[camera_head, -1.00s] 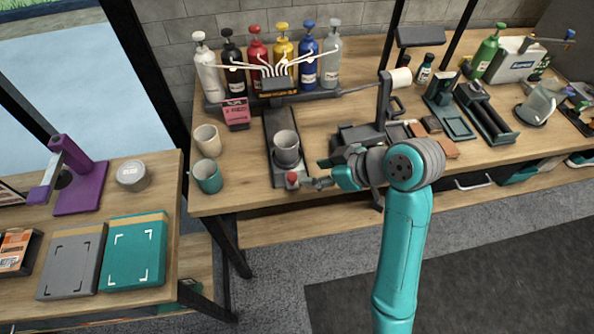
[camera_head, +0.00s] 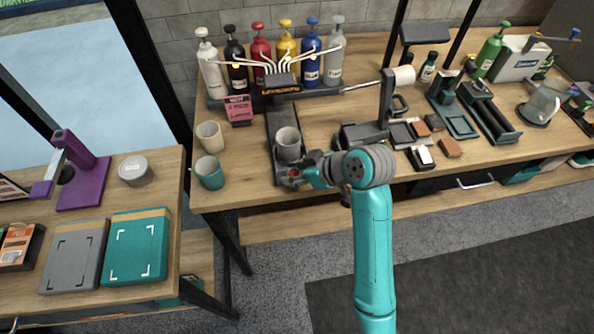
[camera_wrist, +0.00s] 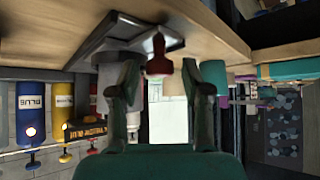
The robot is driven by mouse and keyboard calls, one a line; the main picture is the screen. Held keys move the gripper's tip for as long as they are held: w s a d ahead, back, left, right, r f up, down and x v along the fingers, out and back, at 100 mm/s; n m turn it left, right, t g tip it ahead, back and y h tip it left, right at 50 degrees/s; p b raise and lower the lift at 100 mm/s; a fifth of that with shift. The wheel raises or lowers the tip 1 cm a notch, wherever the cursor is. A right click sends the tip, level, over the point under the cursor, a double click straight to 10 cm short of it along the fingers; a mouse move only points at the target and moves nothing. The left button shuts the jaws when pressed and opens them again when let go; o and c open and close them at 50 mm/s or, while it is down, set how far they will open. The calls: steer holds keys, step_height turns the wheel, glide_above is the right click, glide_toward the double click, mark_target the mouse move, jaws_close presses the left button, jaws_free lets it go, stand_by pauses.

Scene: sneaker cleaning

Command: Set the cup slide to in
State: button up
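The cup slide (camera_head: 280,125) is a dark track running from under the nozzle head (camera_head: 282,81) to the table's front edge. A grey cup (camera_head: 288,146) stands upright on it, near the front end and clear of the nozzles. The slide's red knob (camera_head: 293,174) is at the front end, partly hidden by my gripper. My gripper (camera_head: 297,179) is at the knob. In the wrist view, which looks upside down, my gripper (camera_wrist: 168,75) has its two fingers apart, with the red knob (camera_wrist: 158,58) between them and visible gaps beside it.
Several coloured bottles (camera_head: 287,55) stand behind the nozzles. A beige cup (camera_head: 210,137) and a teal cup (camera_head: 209,173) stand left of the slide. A pink sign (camera_head: 238,109) is at back left. A dark stand (camera_head: 362,134) is close on the right.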

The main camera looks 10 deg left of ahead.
mark_target(292, 134)
jaws_close()
steer(key=w+a, duration=0.1)
steer(key=w, duration=0.3)
steer(key=w+a, duration=0.1)
steer(key=w, duration=0.3)
steer(key=w+a, duration=0.1)
steer(key=w, duration=0.2)
steer(key=shift+w+a, duration=0.2)
steer(key=shift+w, duration=0.2)
steer(key=shift+o, duration=1.3)
jaws_free()
steer(key=v, duration=1.2)
